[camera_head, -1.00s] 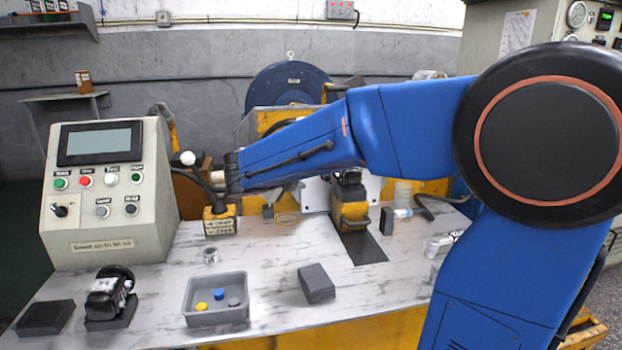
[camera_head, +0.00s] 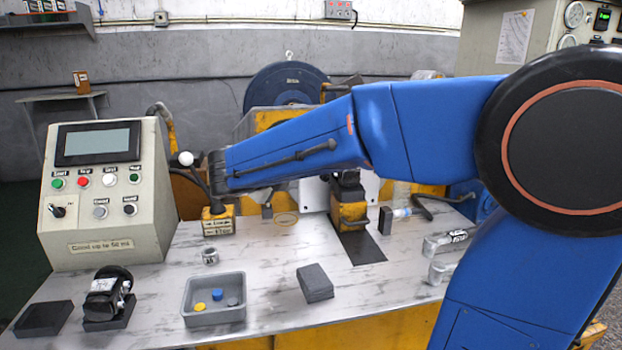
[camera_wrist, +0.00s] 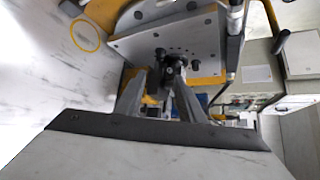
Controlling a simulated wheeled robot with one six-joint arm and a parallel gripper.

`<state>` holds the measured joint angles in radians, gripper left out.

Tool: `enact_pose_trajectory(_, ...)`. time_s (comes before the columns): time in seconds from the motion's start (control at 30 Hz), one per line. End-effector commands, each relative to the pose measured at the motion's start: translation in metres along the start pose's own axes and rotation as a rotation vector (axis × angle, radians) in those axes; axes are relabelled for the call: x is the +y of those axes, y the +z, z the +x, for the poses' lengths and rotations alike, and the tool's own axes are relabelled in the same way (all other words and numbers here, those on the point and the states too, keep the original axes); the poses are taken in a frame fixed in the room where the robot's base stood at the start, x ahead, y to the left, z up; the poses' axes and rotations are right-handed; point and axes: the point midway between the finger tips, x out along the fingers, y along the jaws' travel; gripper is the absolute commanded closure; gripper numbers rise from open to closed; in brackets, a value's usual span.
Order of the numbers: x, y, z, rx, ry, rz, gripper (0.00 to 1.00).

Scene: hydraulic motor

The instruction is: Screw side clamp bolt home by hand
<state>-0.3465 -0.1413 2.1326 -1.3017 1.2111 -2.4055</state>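In the wrist view, the two grey fingers of my gripper (camera_wrist: 158,84) lean toward each other with a gap between them. Their tips are close to a small dark part (camera_wrist: 172,66) in front of a grey plate (camera_wrist: 197,40) with several holes. I cannot tell whether the fingers touch or grip this part, or whether it is the side clamp bolt. In the head view, my blue forearm hides the gripper. A yellow clamp block (camera_head: 349,213) with a black part (camera_head: 347,180) on top stands at the back of the table, beneath my arm.
A control box (camera_head: 100,195) stands at the left. A grey tray (camera_head: 214,313) with small coloured pieces, a dark block (camera_head: 315,282) and a black motor-like part (camera_head: 108,290) are at the front. A white-knobbed lever (camera_head: 186,158) is by my wrist. The table's middle is mostly clear.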

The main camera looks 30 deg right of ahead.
Motion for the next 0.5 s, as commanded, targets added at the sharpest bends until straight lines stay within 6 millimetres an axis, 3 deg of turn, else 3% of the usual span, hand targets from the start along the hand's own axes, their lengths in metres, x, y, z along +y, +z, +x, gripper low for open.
enact_pose_trajectory(0.5,0.0,-0.001,0.071,0.004,-0.001,0.0,0.64)
